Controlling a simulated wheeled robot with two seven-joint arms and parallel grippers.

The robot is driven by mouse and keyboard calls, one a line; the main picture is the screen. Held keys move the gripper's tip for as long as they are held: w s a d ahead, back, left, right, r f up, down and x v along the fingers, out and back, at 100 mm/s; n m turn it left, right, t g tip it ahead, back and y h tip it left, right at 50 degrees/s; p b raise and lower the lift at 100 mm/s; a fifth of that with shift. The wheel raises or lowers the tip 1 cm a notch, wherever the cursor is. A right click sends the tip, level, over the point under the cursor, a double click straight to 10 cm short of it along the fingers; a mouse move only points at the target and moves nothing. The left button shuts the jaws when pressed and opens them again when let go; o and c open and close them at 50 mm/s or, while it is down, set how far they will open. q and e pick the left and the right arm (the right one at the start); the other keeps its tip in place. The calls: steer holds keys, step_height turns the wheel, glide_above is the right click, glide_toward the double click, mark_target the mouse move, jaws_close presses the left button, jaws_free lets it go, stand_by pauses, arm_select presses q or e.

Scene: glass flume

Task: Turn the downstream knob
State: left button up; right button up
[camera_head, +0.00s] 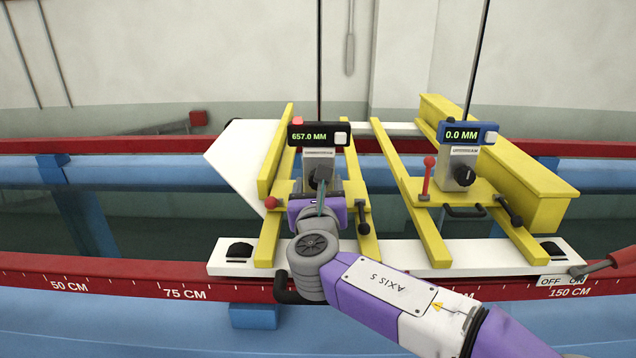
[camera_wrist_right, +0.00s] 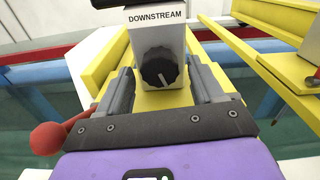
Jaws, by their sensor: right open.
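The downstream knob (camera_wrist_right: 159,67) is black and ridged with a white pointer line, on a pale block labelled DOWNSTREAM. In the head view this knob (camera_head: 319,176) is partly hidden behind my right gripper, under a black display (camera_head: 318,135) reading 657.0 MM. My right gripper (camera_wrist_right: 161,75) is open and faces the knob. In the wrist view its two grey fingers stand left and right of the knob, with gaps on both sides. I cannot tell how far the fingertips reach along it. My right gripper (camera_head: 322,190) also shows in the head view. My left gripper is not in view.
A second gauge with a blue display (camera_head: 467,134) reading 0.0 MM and its own black knob (camera_head: 464,174) stands to the right. Yellow rails (camera_head: 411,200), a red-tipped lever (camera_head: 428,178) and a red ball handle (camera_head: 271,203) are nearby. A red graduated rail (camera_head: 130,281) runs along the front.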

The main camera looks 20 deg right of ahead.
steer(key=shift+s+r, duration=0.1)
steer(key=shift+r, duration=0.05)
steer(key=shift+w, duration=0.2)
steer(key=c, duration=1.1)
steer(key=shift+o, duration=0.2)
steer(key=m+b, duration=0.8)
steer(key=m, duration=0.1)
steer(key=shift+a+b, duration=0.15)
steer(key=shift+b, duration=0.2)
steer(key=shift+m+b, duration=0.85)
steer(key=shift+m, duration=0.55)
